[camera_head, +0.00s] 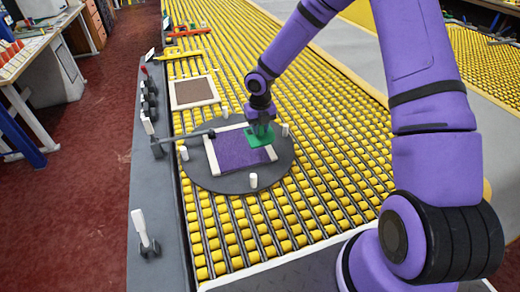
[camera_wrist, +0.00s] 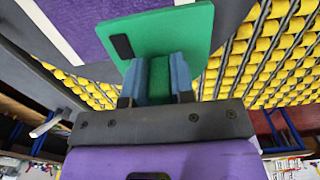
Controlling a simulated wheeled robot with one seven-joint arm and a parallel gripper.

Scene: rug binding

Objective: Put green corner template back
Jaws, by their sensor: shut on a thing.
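The green corner template (camera_head: 260,138) is at the upper right corner of a purple rug piece (camera_head: 234,153) with white edging, which lies on a dark round plate. In the wrist view the template (camera_wrist: 185,32) is a flat green plate with a small black patch and a green grip block. My gripper (camera_head: 262,124) is shut on that grip block; its blue fingers (camera_wrist: 158,80) stand on both sides of it. I cannot tell whether the template touches the rug or hangs just above it.
The round plate (camera_head: 215,184) has several white upright pegs near its rim. A brown framed piece (camera_head: 194,91) lies beyond it on the yellow rollers. A yellow tool (camera_head: 178,54) and a red one (camera_head: 188,33) lie farther back. A grey rail (camera_head: 148,200) with white-handled levers runs along the left. Rollers on the right are clear.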

